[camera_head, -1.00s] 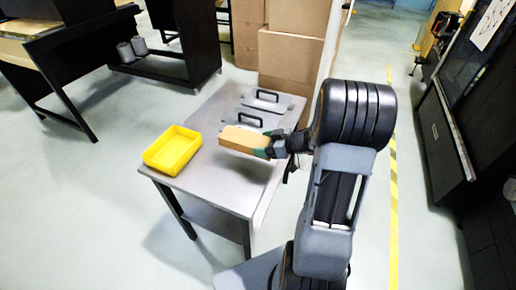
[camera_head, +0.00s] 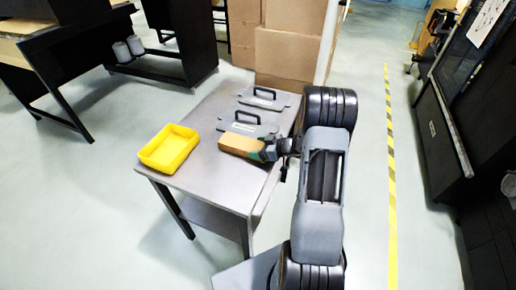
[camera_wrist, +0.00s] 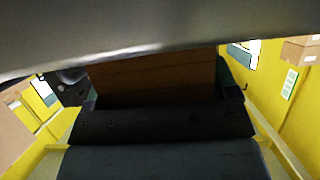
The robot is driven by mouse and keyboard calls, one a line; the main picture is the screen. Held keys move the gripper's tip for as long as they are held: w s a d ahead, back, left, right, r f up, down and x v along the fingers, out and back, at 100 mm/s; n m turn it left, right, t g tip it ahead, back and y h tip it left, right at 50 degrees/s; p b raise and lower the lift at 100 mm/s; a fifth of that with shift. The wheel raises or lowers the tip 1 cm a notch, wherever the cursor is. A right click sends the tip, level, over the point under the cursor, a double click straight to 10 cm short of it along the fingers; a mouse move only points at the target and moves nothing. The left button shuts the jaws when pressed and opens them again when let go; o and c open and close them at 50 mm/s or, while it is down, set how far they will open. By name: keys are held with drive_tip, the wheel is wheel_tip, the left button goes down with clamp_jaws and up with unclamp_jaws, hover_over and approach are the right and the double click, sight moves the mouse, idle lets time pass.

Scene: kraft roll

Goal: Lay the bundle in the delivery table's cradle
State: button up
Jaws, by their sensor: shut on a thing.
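The bundle (camera_head: 237,144) is a tan-brown block held over the right side of the grey metal delivery table (camera_head: 205,185). My gripper (camera_head: 266,150), with green fingertips, is shut on its right end. In the wrist view the brown bundle (camera_wrist: 155,78) sits between the fingers, and a grey surface crosses the top, hiding its far end. The bundle looks low over the tabletop; I cannot tell whether it touches. I cannot make out a cradle; it may be hidden by the bundle or arm.
Two grey plates with black handles, a near one (camera_head: 232,125) and a far one (camera_head: 280,99), lie behind the bundle. A yellow bin (camera_head: 168,148) stands at the table's left. Cardboard boxes (camera_head: 288,55) are stacked beyond. Bare tabletop lies between bin and bundle.

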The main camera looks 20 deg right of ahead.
drive_tip(key=shift+f, duration=0.2)
drive_tip(key=o, duration=1)
drive_tip(key=shift+r, duration=0.1)
